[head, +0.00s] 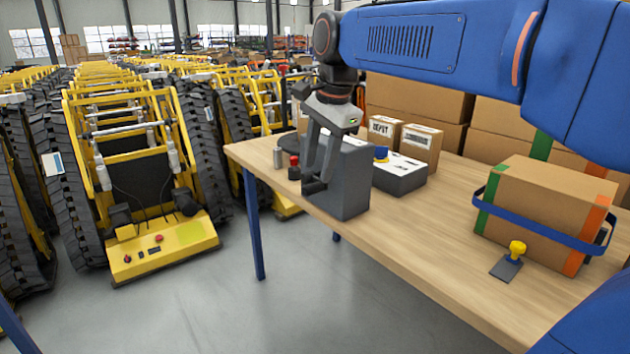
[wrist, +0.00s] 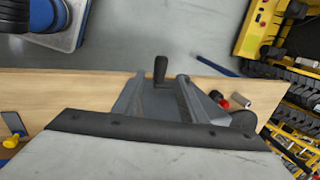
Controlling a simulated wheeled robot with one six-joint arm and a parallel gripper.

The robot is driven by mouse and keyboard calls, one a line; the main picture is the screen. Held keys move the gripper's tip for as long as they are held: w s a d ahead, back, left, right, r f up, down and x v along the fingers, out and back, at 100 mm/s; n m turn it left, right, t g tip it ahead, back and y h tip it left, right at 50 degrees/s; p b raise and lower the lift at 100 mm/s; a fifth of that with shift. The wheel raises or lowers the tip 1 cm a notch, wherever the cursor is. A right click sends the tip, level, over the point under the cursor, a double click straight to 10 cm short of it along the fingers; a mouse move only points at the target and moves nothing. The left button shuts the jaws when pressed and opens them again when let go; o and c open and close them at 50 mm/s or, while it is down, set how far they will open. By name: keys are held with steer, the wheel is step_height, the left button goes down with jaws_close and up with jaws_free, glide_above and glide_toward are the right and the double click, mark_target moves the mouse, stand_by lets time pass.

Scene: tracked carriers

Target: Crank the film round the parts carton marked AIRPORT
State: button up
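My gripper (head: 318,178) points down at the front of a grey crank housing (head: 349,190) on the wooden table. In the wrist view my gripper (wrist: 160,88) has its two grey fingers apart. A black handle (wrist: 160,69) shows between and just beyond the fingertips; I cannot tell whether they touch it. A dark round disc (head: 288,143) is partly hidden behind my gripper. A brown carton (head: 306,117) shows behind my gripper, mostly hidden, with no readable mark. Two small labelled cartons (head: 383,130) (head: 421,147) stand behind; I cannot read AIRPORT on either.
A grey box with a blue knob (head: 399,174) stands right of the housing. A large strapped carton (head: 550,205) and a yellow knob on a plate (head: 515,252) are at the right. A metal cylinder (head: 278,157) and red-topped piece (head: 294,168) are left. Tracked carriers (head: 140,160) fill the left floor.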

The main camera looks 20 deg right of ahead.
mark_target(314, 185)
steer(key=shift+x, duration=2.65)
jaws_close()
